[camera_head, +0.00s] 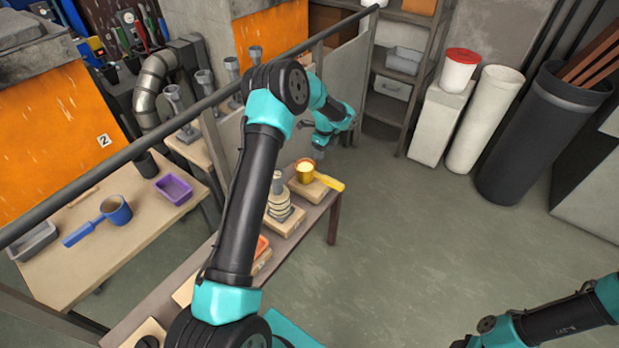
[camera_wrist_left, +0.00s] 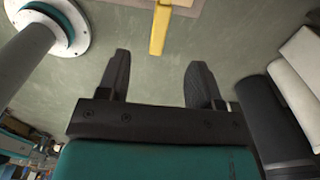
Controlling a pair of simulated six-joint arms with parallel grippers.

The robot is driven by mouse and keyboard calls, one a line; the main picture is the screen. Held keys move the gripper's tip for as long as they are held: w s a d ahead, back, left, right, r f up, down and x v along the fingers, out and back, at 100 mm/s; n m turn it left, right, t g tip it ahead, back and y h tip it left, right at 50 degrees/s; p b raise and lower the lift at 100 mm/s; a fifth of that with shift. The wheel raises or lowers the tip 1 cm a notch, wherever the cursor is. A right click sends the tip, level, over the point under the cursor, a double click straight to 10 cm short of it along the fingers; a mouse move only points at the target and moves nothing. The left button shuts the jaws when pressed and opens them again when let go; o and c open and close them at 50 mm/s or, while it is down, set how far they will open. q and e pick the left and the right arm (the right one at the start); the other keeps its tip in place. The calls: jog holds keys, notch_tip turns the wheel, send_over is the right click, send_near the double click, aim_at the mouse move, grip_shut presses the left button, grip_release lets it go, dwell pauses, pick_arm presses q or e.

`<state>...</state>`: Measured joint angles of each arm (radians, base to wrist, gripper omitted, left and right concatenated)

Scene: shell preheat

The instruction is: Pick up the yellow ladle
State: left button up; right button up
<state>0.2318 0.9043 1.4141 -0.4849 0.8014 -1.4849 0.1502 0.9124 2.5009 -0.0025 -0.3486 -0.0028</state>
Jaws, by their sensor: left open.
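The yellow ladle (camera_head: 305,170) rests on a small wooden block at the far end of the near bench, in the head view. Its cup holds something pale, and its flat handle (camera_head: 330,182) points right, over the bench edge. My left gripper (camera_head: 319,153) hangs just above and behind the ladle. In the left wrist view the left gripper (camera_wrist_left: 156,62) is open, with nothing between its fingers. The ladle's handle (camera_wrist_left: 160,28) lies ahead of the gap, beyond the fingertips. My right arm shows at the lower right of the head view, its gripper out of frame.
A stack of pale rings on a post (camera_head: 281,208) stands beside the ladle. A blue ladle (camera_head: 116,211) and a purple tray (camera_head: 174,189) sit on the left bench, behind a dark rail. A black bin (camera_head: 535,135) stands right. The middle floor is clear.

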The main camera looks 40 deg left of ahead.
aim_at(324, 176)
pick_arm(q)
notch_tip(324, 176, down, 12)
jog(key=shift+r, duration=0.2)
jog(key=shift+f, duration=0.3)
dwell(0.3)
jog(key=shift+w+f, duration=0.15)
jog(key=shift+f, duration=1.2)
jog(key=shift+w+f, duration=0.15)
jog(key=shift+f, duration=1.15)
jog(key=shift+c, duration=0.4)
jog(key=c, duration=0.9)
jog(key=shift+r, duration=0.1)
jog(key=shift+c, duration=0.6)
